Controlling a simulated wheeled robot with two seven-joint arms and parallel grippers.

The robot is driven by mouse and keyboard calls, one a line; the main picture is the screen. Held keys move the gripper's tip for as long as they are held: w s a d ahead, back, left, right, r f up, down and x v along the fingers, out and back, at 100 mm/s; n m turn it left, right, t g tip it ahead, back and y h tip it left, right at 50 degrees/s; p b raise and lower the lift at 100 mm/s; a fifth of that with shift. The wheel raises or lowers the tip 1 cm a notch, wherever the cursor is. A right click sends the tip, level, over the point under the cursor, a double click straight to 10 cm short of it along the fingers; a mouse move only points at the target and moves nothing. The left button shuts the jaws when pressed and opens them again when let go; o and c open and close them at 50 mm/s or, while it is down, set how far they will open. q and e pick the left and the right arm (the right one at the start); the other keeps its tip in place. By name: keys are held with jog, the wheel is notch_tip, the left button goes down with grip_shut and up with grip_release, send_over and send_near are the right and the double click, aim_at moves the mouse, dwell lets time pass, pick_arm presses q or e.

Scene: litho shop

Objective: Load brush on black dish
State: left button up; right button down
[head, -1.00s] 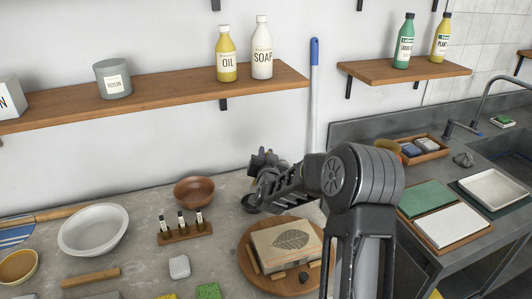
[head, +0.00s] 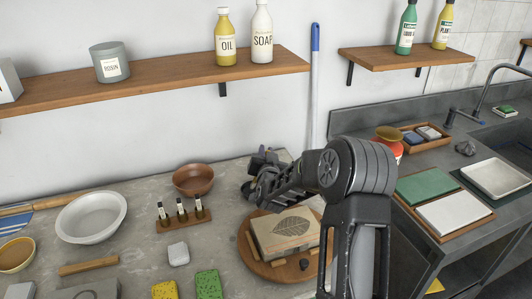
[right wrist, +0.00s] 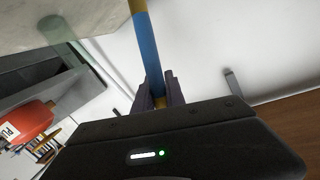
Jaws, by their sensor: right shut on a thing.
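My right gripper (head: 258,178) reaches in over the back of the grey counter, behind the round wooden board, and is partly hidden by its own wrist. In the right wrist view its fingers (right wrist: 159,98) are shut on a slim brush (right wrist: 149,48) with a blue handle and yellowish bands. The brush's far end runs out of the top of that view. In the head view the brush cannot be told apart from the dark gripper. I cannot clearly make out the black dish; it may be hidden by my right arm. My left gripper is not in view.
A round wooden board (head: 246,256) bears a leaf-printed block (head: 283,226). A brown bowl (head: 193,178), a rack of small bottles (head: 184,222) and a white bowl (head: 91,217) stand to the left. A wooden shelf (head: 150,82) hangs above. A red container (head: 393,148) stands at right.

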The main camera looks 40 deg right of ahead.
jog(key=shift+f+b, duration=0.6)
jog(key=shift+b, duration=0.1)
dwell(0.7)
dwell(0.5)
notch_tip(320, 180, up, 7)
jog(key=p, duration=0.3)
dwell(0.5)
dwell(0.6)
